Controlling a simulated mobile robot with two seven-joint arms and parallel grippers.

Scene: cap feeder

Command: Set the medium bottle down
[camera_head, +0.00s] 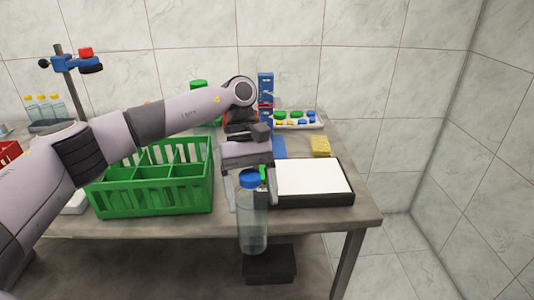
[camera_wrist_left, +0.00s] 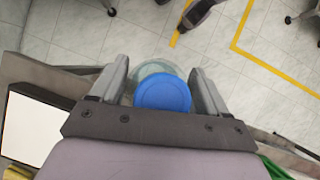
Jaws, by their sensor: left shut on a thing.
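A clear bottle with a blue cap (camera_head: 252,228) hangs upright in my left gripper (camera_head: 250,190), at the front edge of the table (camera_head: 330,216). In the left wrist view, the blue cap (camera_wrist_left: 162,94) lies between the two fingers of the left gripper (camera_wrist_left: 160,74), and tiled floor shows beyond it. The gripper is shut on the bottle. The bottle's lower part shows below the level of the table's front edge, apart from the tabletop. My right gripper is not in view.
A green divided crate (camera_head: 150,203) stands left of the bottle. A black-framed pad with a white top (camera_head: 312,177) lies to the right. A dark box (camera_head: 270,264) sits below the table edge. A yellow sponge-like block (camera_head: 320,146) and a tray of coloured parts (camera_head: 298,120) are behind.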

